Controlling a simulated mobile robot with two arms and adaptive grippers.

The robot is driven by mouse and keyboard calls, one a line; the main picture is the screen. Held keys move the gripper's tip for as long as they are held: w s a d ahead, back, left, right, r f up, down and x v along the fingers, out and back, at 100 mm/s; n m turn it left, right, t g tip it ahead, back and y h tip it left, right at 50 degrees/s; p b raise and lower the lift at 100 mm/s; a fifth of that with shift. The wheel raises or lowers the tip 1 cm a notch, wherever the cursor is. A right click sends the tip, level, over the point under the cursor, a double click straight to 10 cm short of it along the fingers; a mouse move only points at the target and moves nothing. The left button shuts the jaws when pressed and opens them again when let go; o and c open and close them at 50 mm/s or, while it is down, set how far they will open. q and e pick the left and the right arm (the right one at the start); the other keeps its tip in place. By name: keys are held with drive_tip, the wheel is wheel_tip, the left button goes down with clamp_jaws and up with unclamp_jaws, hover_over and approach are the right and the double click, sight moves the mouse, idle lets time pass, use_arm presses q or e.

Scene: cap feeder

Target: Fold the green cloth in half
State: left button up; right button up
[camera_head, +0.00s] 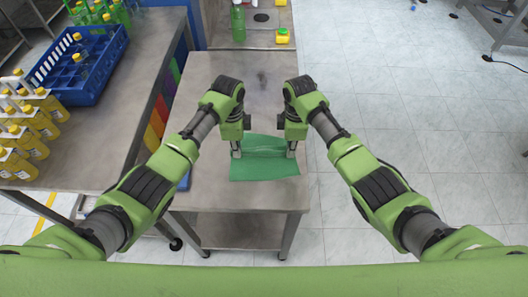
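The green cloth (265,168) lies on the front part of the metal table in the middle of the head view. A crease or edge runs across it between my grippers, and its far part looks raised or doubled over. My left gripper (236,152) points down at the cloth's left edge. My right gripper (291,151) points down at its right edge. Both fingertips look to be at the cloth, but I cannot tell whether they pinch it. The grippers hide the cloth's far corners.
The metal table (245,196) is bare in front of the cloth. A green bottle (238,24) and a yellow item (282,36) stand at the far end. On the left table are a blue crate (84,89) with bottles and several yellow bottles (32,120).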

use_arm(q)
drive_tip(key=shift+s+f, duration=0.15)
drive_tip(key=shift+f, duration=0.05)
clamp_jaws()
use_arm(e)
drive_tip(key=shift+s+f, duration=0.15)
drive_tip(key=shift+s, duration=0.05)
clamp_jaws()
use_arm(q)
drive_tip(key=shift+r, duration=0.15)
